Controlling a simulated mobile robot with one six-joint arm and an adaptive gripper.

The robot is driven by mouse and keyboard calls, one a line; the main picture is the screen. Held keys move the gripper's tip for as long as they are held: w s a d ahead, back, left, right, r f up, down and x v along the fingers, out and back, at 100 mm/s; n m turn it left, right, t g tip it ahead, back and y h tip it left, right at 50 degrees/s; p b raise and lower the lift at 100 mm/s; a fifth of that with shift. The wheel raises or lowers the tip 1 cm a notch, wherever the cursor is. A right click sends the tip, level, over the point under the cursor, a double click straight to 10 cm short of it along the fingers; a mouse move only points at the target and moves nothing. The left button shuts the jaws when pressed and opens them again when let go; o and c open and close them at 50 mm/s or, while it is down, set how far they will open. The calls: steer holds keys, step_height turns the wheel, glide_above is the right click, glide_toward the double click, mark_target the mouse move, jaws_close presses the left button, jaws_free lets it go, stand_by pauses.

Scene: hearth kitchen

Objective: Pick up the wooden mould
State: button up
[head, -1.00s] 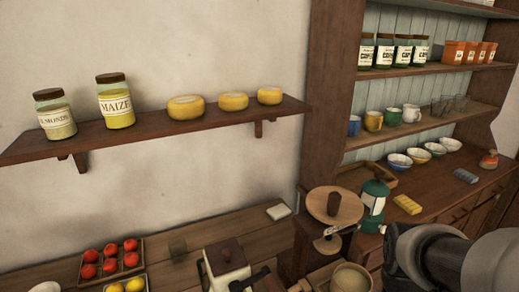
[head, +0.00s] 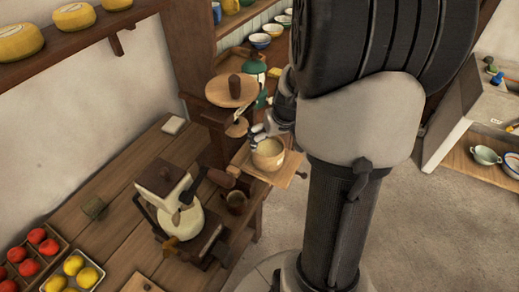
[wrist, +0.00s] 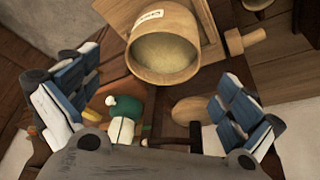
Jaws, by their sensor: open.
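The wooden mould looks to be the round wooden tub (head: 268,160) with pale filling, upright on a small board beside the worktable. In the wrist view the same tub (wrist: 168,30) bears a white label and sits top centre, beyond and roughly between my fingers. My gripper (head: 262,136) is at the tub's far left rim in the head view. In the wrist view my gripper (wrist: 160,85) is open and empty, with blue-padded fingers wide apart. I cannot tell whether a finger touches the tub.
A round wooden disc with a knob (head: 232,90) stands just behind the tub, close to my gripper. A green lantern-like object (head: 257,65) is further back. A mill-like device (head: 180,205) and a wooden cup (head: 236,201) stand on the table at left.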

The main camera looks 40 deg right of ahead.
steer(key=b, duration=0.1)
glide_toward(266, 155)
steer(key=shift+w+d+f, duration=0.1)
steer(key=shift+d+f, duration=0.15)
steer(key=shift+d, duration=0.1)
steer(key=x, duration=0.1)
steer(key=b+x, duration=0.1)
steer(key=x, duration=0.1)
steer(key=b+x, duration=0.1)
steer(key=shift+a+f, duration=0.25)
steer(key=shift+f, duration=0.1)
steer(key=shift+w+d+f, duration=0.15)
steer(key=shift+w+f, duration=0.05)
steer(key=shift+f, duration=0.05)
steer(key=shift+c, duration=0.2)
steer(key=c, duration=1.2)
steer(key=shift+r, duration=0.1)
steer(key=shift+c, duration=0.4)
